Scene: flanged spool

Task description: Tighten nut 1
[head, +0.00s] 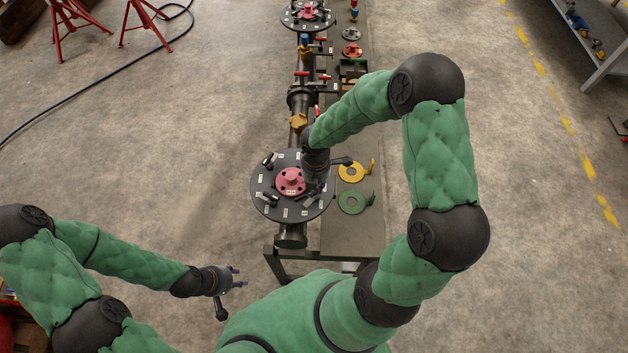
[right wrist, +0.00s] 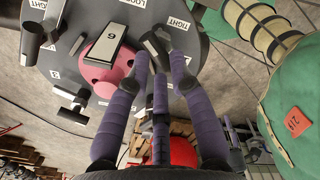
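The dark round flange (head: 262,183) has a pink hub (head: 290,180) and several dark levered nuts with small white labels around its rim. In the right wrist view the flange (right wrist: 85,15) shows "LOOSE" and "TIGHT" labels, and a tag reading 6 lies across the pink hub (right wrist: 103,77). I cannot make out which nut is number 1. My right gripper (right wrist: 159,60) is at the right side of the flange, its fingertips on either side of a dark nut lever (right wrist: 154,43); I cannot tell if they grip it. My left gripper (head: 243,278) is open and empty, left of the stand and apart from it.
A yellow ring (head: 351,172) and a green ring (head: 352,202) lie on the bench (head: 345,238) right of the flange. The pipe (head: 301,103) with valves runs away to another flange (head: 291,21).

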